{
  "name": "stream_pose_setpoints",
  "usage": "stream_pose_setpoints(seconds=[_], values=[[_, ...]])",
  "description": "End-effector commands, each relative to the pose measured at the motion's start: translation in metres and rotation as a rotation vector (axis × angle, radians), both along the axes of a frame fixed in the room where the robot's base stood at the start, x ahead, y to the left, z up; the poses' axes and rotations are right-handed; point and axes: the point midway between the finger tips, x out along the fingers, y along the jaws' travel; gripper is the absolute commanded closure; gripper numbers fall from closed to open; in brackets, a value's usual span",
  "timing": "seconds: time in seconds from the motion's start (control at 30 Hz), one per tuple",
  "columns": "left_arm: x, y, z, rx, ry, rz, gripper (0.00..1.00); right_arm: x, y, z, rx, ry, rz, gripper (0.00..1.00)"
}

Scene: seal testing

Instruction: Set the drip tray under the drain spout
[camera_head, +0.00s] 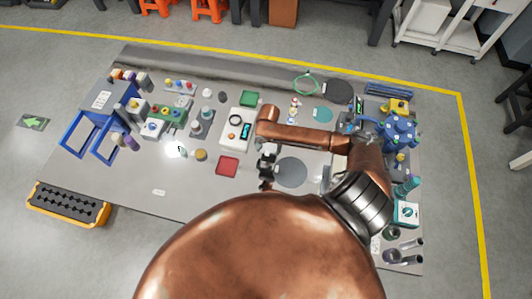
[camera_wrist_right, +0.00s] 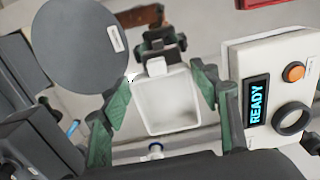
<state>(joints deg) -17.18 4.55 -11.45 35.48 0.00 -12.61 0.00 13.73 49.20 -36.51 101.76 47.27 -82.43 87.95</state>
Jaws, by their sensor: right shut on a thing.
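My right gripper (camera_head: 267,158) reaches over the middle of the table, between the white device and a grey disc. In the right wrist view its green-padded fingers (camera_wrist_right: 166,100) are shut on a small white open tray (camera_wrist_right: 168,108), one finger on each side. I take this as the drip tray; it looks empty. A dark fixture (camera_wrist_right: 158,42) stands just beyond the tray's tabbed edge. I cannot tell whether the tray touches it or lies under it. I cannot make out the drain spout clearly. My left gripper is not in view.
The white device (camera_head: 238,129) with a READY display (camera_wrist_right: 257,103) stands close to the gripper. The grey disc (camera_head: 291,172) lies on the other side. A red tray (camera_head: 227,166) lies nearby. Bottles and a blue machine (camera_head: 398,132) crowd the right end.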

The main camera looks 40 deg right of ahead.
Motion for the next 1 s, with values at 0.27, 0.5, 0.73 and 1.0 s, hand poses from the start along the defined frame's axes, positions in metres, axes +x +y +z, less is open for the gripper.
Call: stream_pose_setpoints(seconds=[0.27,0.5,0.73,1.0], values=[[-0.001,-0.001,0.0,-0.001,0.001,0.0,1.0,0.006,0.006,-0.03,-0.003,0.002,0.0,0.69],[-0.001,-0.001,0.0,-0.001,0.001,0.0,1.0,0.007,0.006,-0.042,-0.002,-0.001,0.001,0.69],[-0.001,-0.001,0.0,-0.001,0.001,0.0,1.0,0.006,0.006,-0.043,-0.001,0.0,0.001,0.69],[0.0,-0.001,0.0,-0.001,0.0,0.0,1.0,0.006,0.006,-0.044,-0.001,0.0,0.001,0.28]])
